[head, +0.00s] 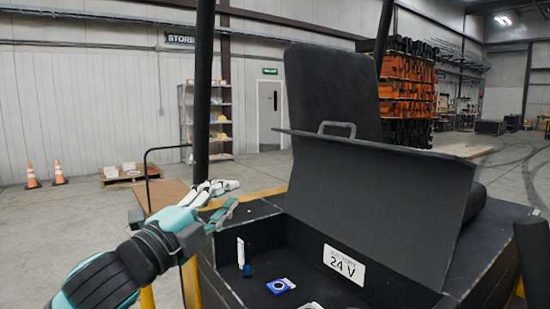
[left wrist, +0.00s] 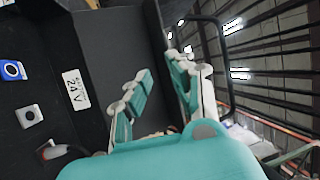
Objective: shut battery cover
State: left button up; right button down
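The battery cover (head: 375,195) is a large dark panel standing raised and tilted over an open compartment (head: 250,211). A grey handle (head: 337,126) sits at its upper edge. My left gripper (head: 236,193) is left of the cover, lower than the handle, with its fingers apart and nothing between them. My right gripper is out of view.
Inside the compartment are a blue-and-white part (head: 280,286) and a 24 V label (head: 345,264). A dark seat back (head: 330,90) rises behind the cover. A black post (head: 203,90) stands behind my left gripper. Cones (head: 58,172) and shelves are far off.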

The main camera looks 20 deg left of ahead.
pick_arm(q)
jog(key=p+x, duration=0.5)
jog(key=x, duration=1.2)
jog(key=shift+w+r, duration=0.25)
jog(key=shift+c, duration=0.4)
grip_shut()
jog(key=shift+o, duration=0.4)
grip_release()
